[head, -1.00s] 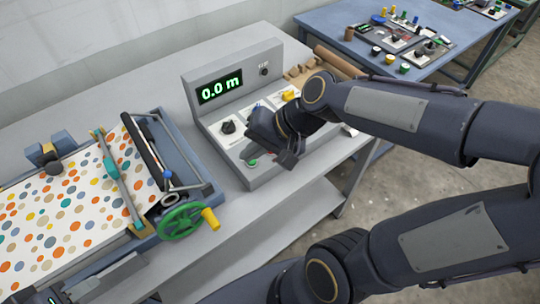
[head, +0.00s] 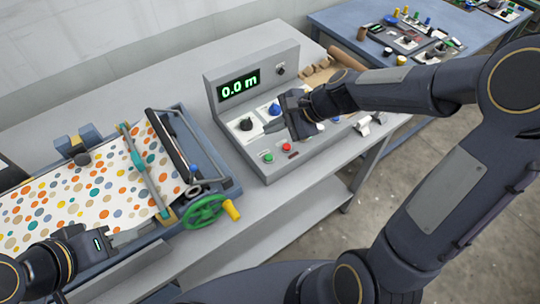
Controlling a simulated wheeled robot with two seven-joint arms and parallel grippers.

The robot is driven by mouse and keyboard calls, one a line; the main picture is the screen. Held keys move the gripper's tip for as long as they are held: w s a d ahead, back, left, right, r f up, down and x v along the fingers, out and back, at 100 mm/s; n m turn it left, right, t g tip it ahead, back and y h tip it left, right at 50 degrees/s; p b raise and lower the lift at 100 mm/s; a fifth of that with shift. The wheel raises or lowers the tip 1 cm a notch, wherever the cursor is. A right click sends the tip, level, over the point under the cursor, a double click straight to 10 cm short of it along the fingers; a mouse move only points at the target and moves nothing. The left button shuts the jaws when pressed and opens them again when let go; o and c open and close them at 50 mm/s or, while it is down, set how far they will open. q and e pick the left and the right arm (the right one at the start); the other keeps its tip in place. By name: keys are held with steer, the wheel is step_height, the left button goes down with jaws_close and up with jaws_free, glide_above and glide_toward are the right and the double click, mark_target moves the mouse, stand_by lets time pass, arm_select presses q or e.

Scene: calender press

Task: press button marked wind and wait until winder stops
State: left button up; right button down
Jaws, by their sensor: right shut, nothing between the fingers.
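The grey control box (head: 268,75) has a display (head: 239,86) reading 0.0 m in green. On its panel are a green button (head: 268,157), a red button (head: 287,147), a black knob (head: 246,124) and a blue knob (head: 274,109). I cannot read which control is marked wind. My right gripper (head: 287,124) is shut and empty, above the panel behind the green and red buttons, hiding part of it. My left gripper (head: 135,235) is at the lower left, by the front edge of the press; its jaw opening is unclear.
The press (head: 222,188) holds a dotted sheet (head: 85,195) and has a green handwheel (head: 205,211) with a yellow handle. A blue table (head: 345,22) with small parts stands behind right. Bare grey tabletop (head: 150,85) lies behind the press.

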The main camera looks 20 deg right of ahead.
mark_target(269, 157)
steer(key=shift+f, duration=0.15)
step_height(269, 157, down, 9)
steer(key=b, duration=0.8)
steer(key=shift+r, duration=0.2)
stand_by(1.4)
steer(key=shift+f+b, duration=0.3)
steer(key=shift+f, duration=0.1)
steer(key=shift+f+b, duration=0.35)
stand_by(0.5)
steer(key=shift+r+p, duration=0.7)
steer(key=shift+r, duration=0.1)
